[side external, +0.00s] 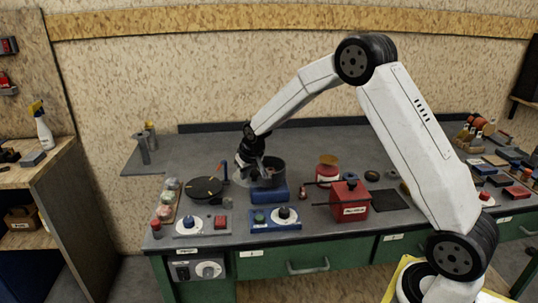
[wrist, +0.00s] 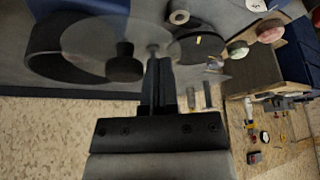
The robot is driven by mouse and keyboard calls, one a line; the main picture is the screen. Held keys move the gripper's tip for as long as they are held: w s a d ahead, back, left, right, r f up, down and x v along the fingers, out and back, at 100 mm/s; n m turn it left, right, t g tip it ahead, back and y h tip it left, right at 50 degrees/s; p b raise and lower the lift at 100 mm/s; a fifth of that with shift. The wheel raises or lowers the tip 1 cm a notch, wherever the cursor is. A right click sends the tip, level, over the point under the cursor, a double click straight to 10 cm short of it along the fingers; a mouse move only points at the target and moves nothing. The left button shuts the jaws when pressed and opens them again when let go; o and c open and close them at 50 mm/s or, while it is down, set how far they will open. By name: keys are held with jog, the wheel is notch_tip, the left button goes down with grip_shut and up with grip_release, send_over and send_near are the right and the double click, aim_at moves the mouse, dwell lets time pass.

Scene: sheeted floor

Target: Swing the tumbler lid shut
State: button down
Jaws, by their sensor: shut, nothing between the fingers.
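The tumbler is a dark grey drum (side external: 270,178) on a blue base (side external: 268,195), near the middle of the bench in the side view. In the wrist view its dark round wall (wrist: 42,45) shows at upper left. A clear round lid (wrist: 85,38) with a black knob (wrist: 124,64) shows beside and partly over that wall; I cannot tell its exact angle. My gripper (side external: 252,172) is at the drum's left side. In the wrist view my gripper (wrist: 159,62) is shut and empty, its fingertips overlapping the lid's image right of the knob. Contact is unclear.
A black round plate (side external: 203,188) lies left of the drum, with several coloured balls (side external: 168,198) beyond it. Knob boxes (side external: 273,219) stand in front. The bench behind the drum is clear.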

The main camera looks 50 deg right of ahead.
jog(key=shift+s+d, duration=0.65)
jog(key=shift+s, duration=0.05)
jog(key=shift+s+d, duration=0.1)
jog(key=shift+s+d, duration=0.55)
jog(key=shift+d, duration=0.2)
jog(key=shift+s+d, duration=0.1)
jog(key=shift+d, duration=0.1)
jog(key=shift+s+d, duration=0.35)
jog(key=shift+d, duration=0.5)
jog(key=shift+d, duration=0.1)
